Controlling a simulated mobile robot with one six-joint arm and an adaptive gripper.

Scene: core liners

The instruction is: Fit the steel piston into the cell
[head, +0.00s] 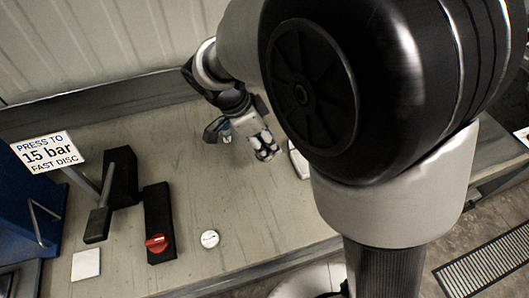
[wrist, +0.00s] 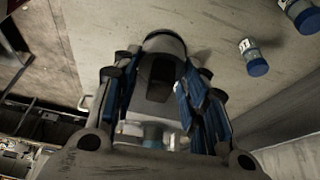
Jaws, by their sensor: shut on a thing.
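In the head view my gripper (head: 240,128) is beyond my large arm joint, low over the far part of the bench. In the wrist view its blue-padded fingers (wrist: 155,85) are closed around a grey, round-ended metal piece (wrist: 165,43), which looks like the steel piston. Its lower part is in shadow between the fingers. I cannot tell whether it touches the bench. I cannot clearly make out the cell in either view; my arm hides part of the bench.
A blue frame (head: 32,220) stands at far left. Two blue-ended cylinders (wrist: 253,57) (wrist: 300,14) show in the wrist view.

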